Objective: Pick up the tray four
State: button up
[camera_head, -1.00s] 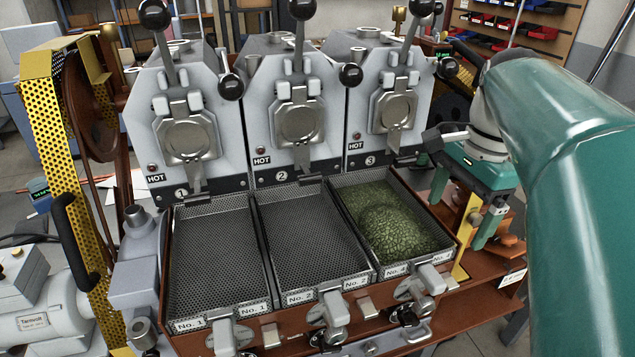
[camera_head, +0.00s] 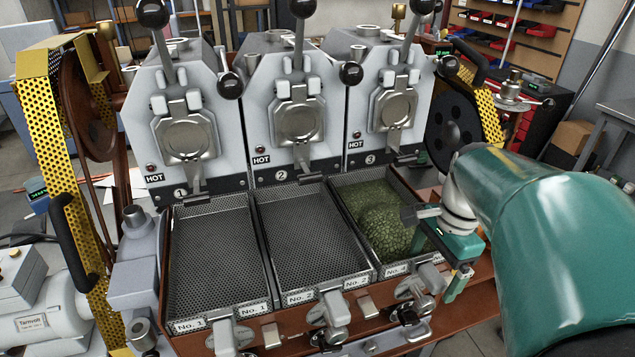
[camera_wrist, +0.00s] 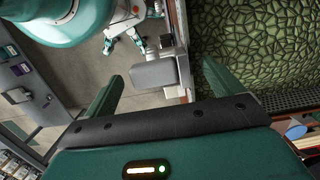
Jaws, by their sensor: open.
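The tray labelled No. 4 (camera_head: 398,271) sits in the bay below roaster 3 and holds a heap of green beans (camera_head: 380,215). The beans fill the upper right of the wrist view (camera_wrist: 265,40). The tray's grey front handle (camera_head: 432,279) shows partly in the head view, beside my gripper (camera_head: 438,262). In the wrist view my gripper (camera_wrist: 162,74) is open, its fingers on either side of a grey handle block (camera_wrist: 154,72), with gaps visible. Whether either finger touches the tray is hard to tell. My gripper hides the tray's right front corner.
Trays No. 1 (camera_head: 252,309) and No. 2 (camera_head: 300,297) are empty, in the bays to the left. Three roaster faces marked HOT stand behind, with levers and black knobs. Grey latches (camera_head: 367,304) line the front edge. A perforated yellow guard (camera_head: 484,105) stands at the back right.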

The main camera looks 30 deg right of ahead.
jog(key=shift+f, duration=0.2)
jog(key=c, duration=1.4)
jog(key=shift+o, duration=0.2)
